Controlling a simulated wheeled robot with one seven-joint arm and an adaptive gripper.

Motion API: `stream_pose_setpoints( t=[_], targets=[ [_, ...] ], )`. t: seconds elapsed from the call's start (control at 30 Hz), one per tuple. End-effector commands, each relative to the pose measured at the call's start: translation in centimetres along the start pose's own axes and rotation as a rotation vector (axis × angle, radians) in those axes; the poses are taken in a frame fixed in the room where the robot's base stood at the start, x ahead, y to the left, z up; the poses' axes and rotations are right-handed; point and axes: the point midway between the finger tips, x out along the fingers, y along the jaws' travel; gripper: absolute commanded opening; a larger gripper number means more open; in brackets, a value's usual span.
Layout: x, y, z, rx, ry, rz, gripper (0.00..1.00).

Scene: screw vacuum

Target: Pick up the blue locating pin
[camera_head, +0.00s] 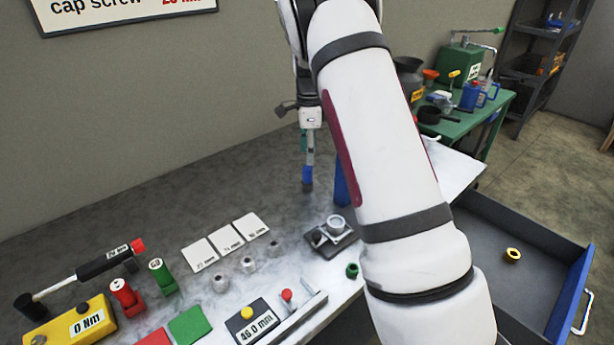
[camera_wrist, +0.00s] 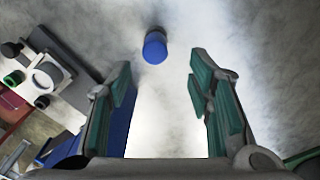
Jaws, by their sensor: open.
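The blue locating pin (camera_wrist: 155,47) is in the wrist view, just beyond my fingertips and roughly centred between them. In the head view a blue piece (camera_head: 307,175), which looks like the same pin, shows below my gripper on the pale worktop. My gripper (camera_wrist: 160,75) is open, with its green-padded fingers spread on either side and nothing between them. I cannot tell how high the fingertips are above the pin.
A block with a ring-shaped fixture (camera_head: 337,224) stands to the right on the worktop (camera_head: 290,200). White cards (camera_head: 225,241), small metal parts (camera_head: 249,264) and a 46.0 mm gauge (camera_head: 252,322) lie nearer. An open drawer (camera_head: 540,270) is at right.

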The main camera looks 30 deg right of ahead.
Motion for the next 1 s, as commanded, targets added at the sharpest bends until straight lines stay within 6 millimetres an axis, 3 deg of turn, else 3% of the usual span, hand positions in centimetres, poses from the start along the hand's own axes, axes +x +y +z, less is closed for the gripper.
stream_pose_setpoints(
  t=[0.27,0.6,0.87,0.9,1.0],
  targets=[
    [2.0,0.2,0.1,0.000,0.000,0.002,0.47],
    [6.3,0.7,0.6,0.000,0.000,0.002,0.47],
    [6.6,0.6,0.6,-0.001,0.000,0.000,0.47],
    [6.6,0.6,0.6,-0.001,0.000,0.000,0.45],
    [6.6,0.6,0.6,0.000,0.000,0.000,0.22]
  ],
)
